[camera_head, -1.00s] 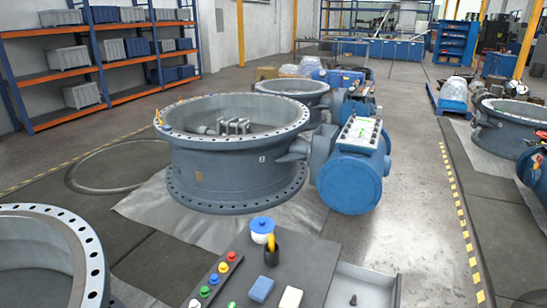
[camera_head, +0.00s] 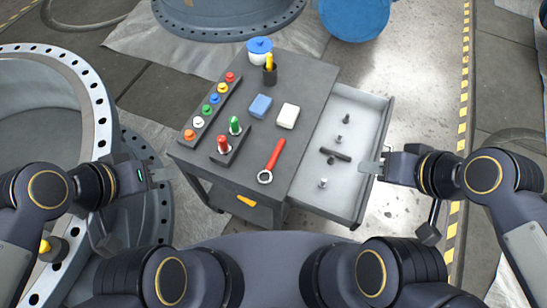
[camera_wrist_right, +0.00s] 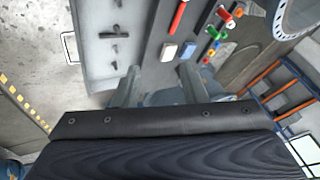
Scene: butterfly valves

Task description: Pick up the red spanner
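The red spanner (camera_head: 272,161) lies flat on the dark cart top (camera_head: 300,75), near its front edge, with its silver ring end toward me. Its red handle also shows at the top of the right wrist view (camera_wrist_right: 178,17). My left gripper (camera_head: 170,173) is at the cart's left side, apart from the spanner; its finger gap is not clear. My right gripper (camera_head: 371,167) is at the right edge of the open drawer, apart from the spanner. In the right wrist view its two fingers (camera_wrist_right: 158,88) stand apart with nothing between them.
The open drawer (camera_head: 372,107) holds several bolts and a dark bar (camera_head: 335,154). A blue block (camera_head: 260,106), a white block (camera_head: 288,116), a row of coloured knobs (camera_head: 210,108), a red and green screwdriver stand (camera_head: 230,142) and a cup (camera_head: 270,74) share the cart top. Large flanges stand left.

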